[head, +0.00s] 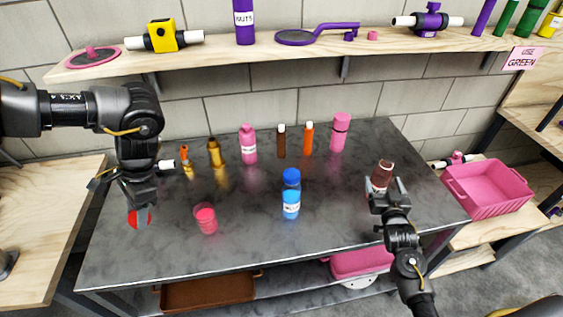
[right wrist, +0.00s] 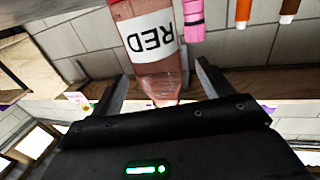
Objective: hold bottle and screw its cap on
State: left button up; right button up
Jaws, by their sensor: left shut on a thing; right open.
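A translucent reddish-brown bottle (head: 384,167) stands at the right side of the dark table. In the right wrist view the bottle (right wrist: 158,62) appears upside down, with a white label reading RED. No cap shows on its narrow end. My right gripper (head: 385,188) is open in front of the bottle; in the right wrist view its fingers (right wrist: 158,88) are apart on either side of the narrow end. My left gripper (head: 139,207) is shut on a small red piece, which looks like a cap (head: 141,218), above the table's left side. Its contact is partly hidden.
A blue bottle (head: 291,203) and a pink-red cup (head: 206,219) stand mid-table. Several bottles, including a pink one (head: 249,147) and an orange one (head: 308,139), line the back. A wooden shelf (head: 300,50) runs above. A pink crate (head: 487,190) is at right.

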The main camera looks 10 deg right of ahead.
pick_arm(q)
jog(key=shift+r, duration=0.1)
pick_arm(e)
jog(key=shift+r, duration=0.1)
pick_arm(q)
jog(key=shift+r+p, duration=0.9)
jog(key=shift+p, duration=0.05)
pick_arm(e)
jog(key=x, duration=0.4)
jog(key=shift+w+d+r, duration=0.15)
jog(key=shift+w+d, duration=0.1)
jog(key=shift+w, duration=0.3)
jog(key=shift+c, duration=0.5)
jog(key=c, duration=1)
jog(key=shift+r, duration=0.1)
